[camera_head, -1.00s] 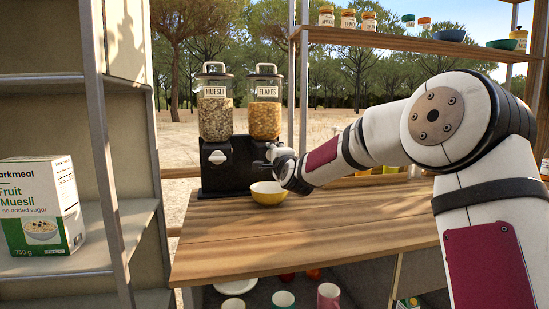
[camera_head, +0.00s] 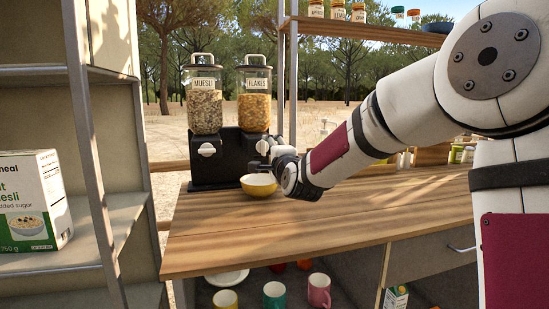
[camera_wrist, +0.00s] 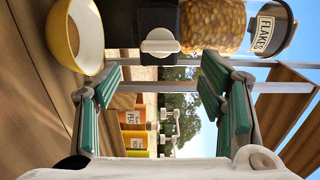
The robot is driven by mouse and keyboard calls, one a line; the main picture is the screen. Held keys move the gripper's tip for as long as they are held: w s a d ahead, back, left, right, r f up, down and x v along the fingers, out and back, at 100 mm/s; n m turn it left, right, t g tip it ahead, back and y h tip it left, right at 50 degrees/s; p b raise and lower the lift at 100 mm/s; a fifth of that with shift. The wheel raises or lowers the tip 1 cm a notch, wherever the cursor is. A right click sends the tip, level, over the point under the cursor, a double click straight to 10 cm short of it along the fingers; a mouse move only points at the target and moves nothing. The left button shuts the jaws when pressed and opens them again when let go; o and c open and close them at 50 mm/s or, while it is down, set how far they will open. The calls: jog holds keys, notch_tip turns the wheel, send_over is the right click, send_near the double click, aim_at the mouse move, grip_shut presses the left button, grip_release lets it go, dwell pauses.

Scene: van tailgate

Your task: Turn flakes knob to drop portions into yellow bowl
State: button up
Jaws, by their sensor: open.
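The flakes dispenser (camera_head: 253,100) is a clear jar of golden flakes on a black stand (camera_head: 224,160), beside the muesli jar (camera_head: 204,105). In the wrist view, the white flakes knob (camera_wrist: 160,42) shows on the black stand, its bar lying across the picture.
The wooden counter (camera_head: 330,225) is clear in front of the dispenser. A shelf unit with a muesli box (camera_head: 35,200) stands at left. A shelf with jars (camera_head: 360,27) hangs above. Several mugs (camera_head: 275,295) sit below the counter.

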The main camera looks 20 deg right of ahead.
jog(key=shift+s, duration=1.65)
